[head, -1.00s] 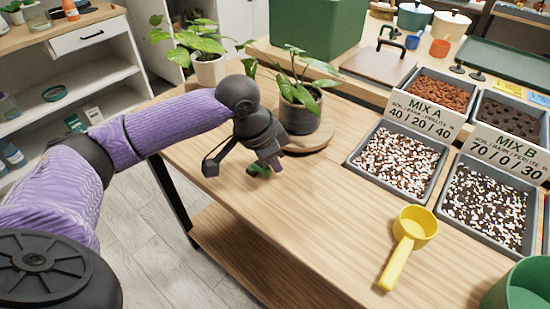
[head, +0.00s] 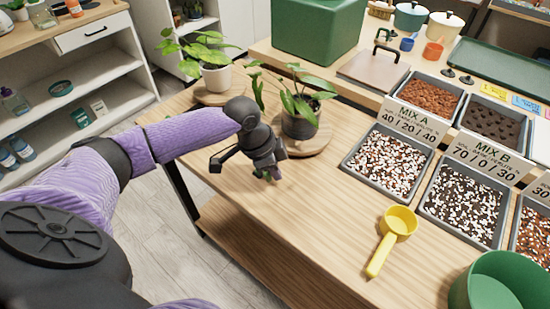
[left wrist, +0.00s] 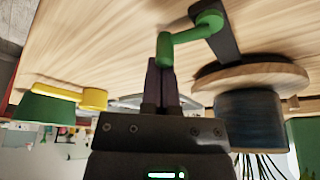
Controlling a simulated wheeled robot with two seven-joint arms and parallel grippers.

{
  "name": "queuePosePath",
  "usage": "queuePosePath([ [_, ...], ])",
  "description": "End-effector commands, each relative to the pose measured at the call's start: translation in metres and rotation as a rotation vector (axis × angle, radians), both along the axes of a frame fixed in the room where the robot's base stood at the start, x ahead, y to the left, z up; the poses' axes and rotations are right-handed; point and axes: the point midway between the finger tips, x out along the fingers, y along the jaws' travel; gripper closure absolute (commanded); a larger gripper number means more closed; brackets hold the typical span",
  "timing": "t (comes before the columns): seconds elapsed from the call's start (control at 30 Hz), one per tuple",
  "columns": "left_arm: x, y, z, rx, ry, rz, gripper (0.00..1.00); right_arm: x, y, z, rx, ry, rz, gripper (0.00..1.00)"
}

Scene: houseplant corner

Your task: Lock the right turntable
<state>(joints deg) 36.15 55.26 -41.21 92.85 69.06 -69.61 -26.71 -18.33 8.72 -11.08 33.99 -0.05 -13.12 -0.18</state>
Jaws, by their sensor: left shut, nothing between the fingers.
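The right turntable (head: 318,146) is a round wooden disc on the table, bearing a dark pot (head: 299,125) with a leafy plant. In the left wrist view the disc (left wrist: 250,77) is at the right, with a dark arm (left wrist: 222,38) extending from under it. A green lever (left wrist: 190,38) sits on that arm, its bent end towards my fingers. My left gripper (head: 276,174) is shut and empty, low at the disc's near left side. Its fingertips (left wrist: 160,68) are at the lever's bent end; I cannot tell whether they touch. The lever is mostly hidden in the head view.
A second wooden turntable (head: 212,99) with a white-potted plant stands behind, to the left. A yellow scoop (head: 392,238) and the MIX A (head: 360,178) and MIX B (head: 440,214) trays lie to the right. The wood between scoop and gripper is clear.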

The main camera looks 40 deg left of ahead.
Motion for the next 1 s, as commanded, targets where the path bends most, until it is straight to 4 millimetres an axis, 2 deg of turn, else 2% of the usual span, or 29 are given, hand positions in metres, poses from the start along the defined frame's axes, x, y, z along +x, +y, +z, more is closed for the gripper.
queuePosePath([
  [0.03, -0.002, 0.000, 0.006, -0.002, 0.000, -0.035, 1.00, 0.001, -0.001, 0.012, 0.000, -0.006, 0.001, 0.42],
  [0.23, -0.010, 0.002, 0.003, -0.001, 0.000, -0.224, 1.00, 0.004, 0.006, 0.022, 0.011, -0.017, 0.003, 0.42],
  [0.4, -0.017, 0.005, 0.001, -0.002, 0.002, -0.385, 1.00, 0.009, 0.018, 0.025, 0.031, -0.027, -0.001, 0.42],
  [0.67, -0.026, 0.010, 0.000, -0.002, 0.001, -0.632, 1.00, 0.020, 0.018, 0.025, 0.032, -0.049, -0.001, 0.42],
  [1.0, -0.035, 0.020, 0.000, -0.001, 0.002, -0.913, 1.00, 0.016, 0.015, 0.024, 0.026, -0.040, -0.004, 0.42],
])
